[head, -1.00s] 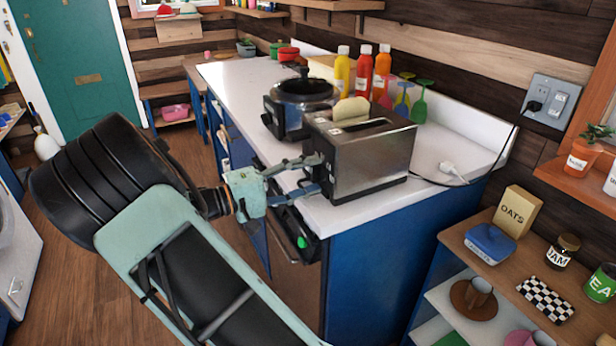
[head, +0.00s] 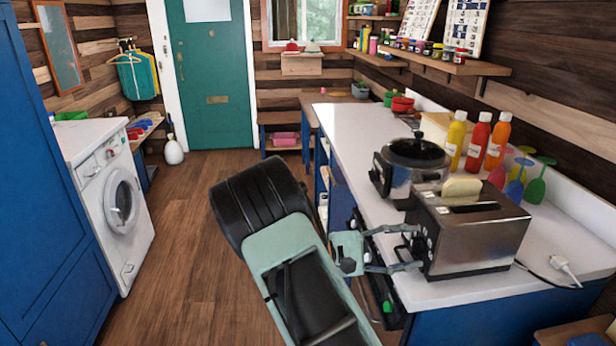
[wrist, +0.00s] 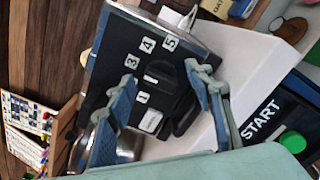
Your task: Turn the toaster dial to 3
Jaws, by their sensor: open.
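The steel toaster (head: 485,240), with a bread slice (head: 461,188) in its top, stands at the counter's near end. Its dark end panel faces my gripper (head: 408,250). In the wrist view the black dial (wrist: 172,80) shows between the fingers of my gripper (wrist: 163,78), which is open with one finger on each side. I cannot tell whether they touch the dial. The numbers 3, 4 and 5 are readable on the panel (wrist: 112,48); a lower digit is less clear. A white mark on the dial lies between that digit and the 3.
A dark pot-like cooker (head: 412,165) stands behind the toaster, near several sauce bottles (head: 478,142) and coloured glasses (head: 515,180). A panel with START and a green button (wrist: 293,141) is below the counter. The floor (head: 185,230) left of the counter is clear.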

